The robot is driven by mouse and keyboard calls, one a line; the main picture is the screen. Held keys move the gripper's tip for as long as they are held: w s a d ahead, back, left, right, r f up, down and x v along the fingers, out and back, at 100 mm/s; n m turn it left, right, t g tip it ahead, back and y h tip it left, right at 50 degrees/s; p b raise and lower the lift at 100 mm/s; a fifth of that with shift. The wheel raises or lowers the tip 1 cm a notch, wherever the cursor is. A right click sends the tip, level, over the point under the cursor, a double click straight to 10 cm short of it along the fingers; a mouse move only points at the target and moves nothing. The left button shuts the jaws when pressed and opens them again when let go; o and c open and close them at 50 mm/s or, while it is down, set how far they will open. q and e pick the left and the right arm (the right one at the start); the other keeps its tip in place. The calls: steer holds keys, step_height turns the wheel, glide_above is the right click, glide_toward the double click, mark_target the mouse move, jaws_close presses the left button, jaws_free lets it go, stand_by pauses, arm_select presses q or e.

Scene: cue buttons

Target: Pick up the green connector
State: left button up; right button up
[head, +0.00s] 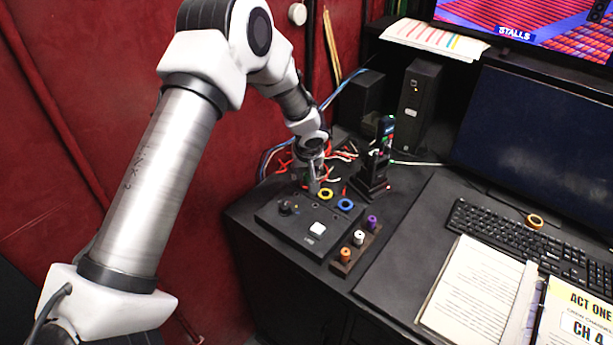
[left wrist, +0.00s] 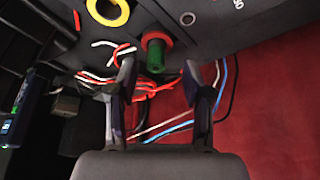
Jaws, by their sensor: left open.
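The green connector (left wrist: 155,54) shows in the left wrist view, standing at a red ring (left wrist: 156,38) on the edge of the black panel (left wrist: 215,18). My left gripper (left wrist: 159,70) is open, with one finger on each side of the connector's line and a gap to both. I cannot tell whether the tips have reached its depth. In the head view my left gripper (head: 312,184) is over the far left part of the panel (head: 275,220), and it mostly hides the connector there. My right gripper is in neither view.
A yellow ring (head: 325,194) and a blue ring (head: 345,204) are right of the gripper. A strip (head: 342,268) holds orange, white and purple pegs. A black stand (head: 370,180) rises close behind. Loose cables (left wrist: 105,75) lie behind the panel. A keyboard (head: 520,245) is at the right.

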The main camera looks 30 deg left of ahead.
mark_target(307, 174)
arm_select(q)
steer(key=x, duration=0.3)
steer(key=shift+w+d+f, duration=0.1)
steer(key=shift+w+f, duration=0.05)
steer(key=shift+w, duration=0.35)
steer(key=shift+s, duration=0.1)
steer(key=shift+s+r, duration=0.2)
steer(key=shift+r, duration=0.05)
steer(key=c, duration=0.3)
steer(key=shift+s+r, duration=0.1)
steer(key=c, duration=0.6)
jaws_close()
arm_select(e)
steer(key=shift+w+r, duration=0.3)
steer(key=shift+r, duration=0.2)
arm_select(q)
step_height(307, 174, up, 18)
steer(key=b, duration=0.3)
steer(key=shift+b, duration=0.4)
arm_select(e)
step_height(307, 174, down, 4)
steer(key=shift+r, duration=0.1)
